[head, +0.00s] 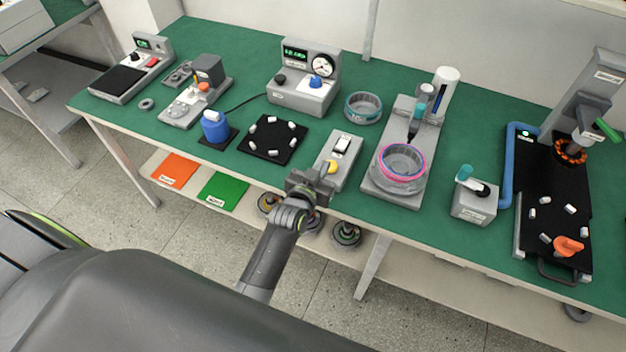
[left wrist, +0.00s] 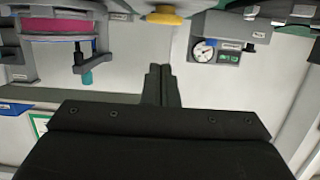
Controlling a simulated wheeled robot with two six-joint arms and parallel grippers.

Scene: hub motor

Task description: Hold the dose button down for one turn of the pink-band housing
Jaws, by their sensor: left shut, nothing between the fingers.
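The pink-band housing (head: 400,164) is a round ring with a pink band, sitting on a grey fixture; its pink band also shows in the left wrist view (left wrist: 58,27). The yellow dose button (head: 330,167) is on the near end of a grey switch box, left of the housing, and shows at the top of the left wrist view (left wrist: 166,18). My left gripper (head: 322,177) is at the near table edge, close to the button. Its fingers (left wrist: 160,70) are shut and empty, with a visible gap between them and the button. My right gripper is not in view.
A dispensing nozzle (head: 413,133) stands over the housing's far side. A black mat with white pieces (head: 272,140) and a gauge unit (head: 306,80) are to the left and behind.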

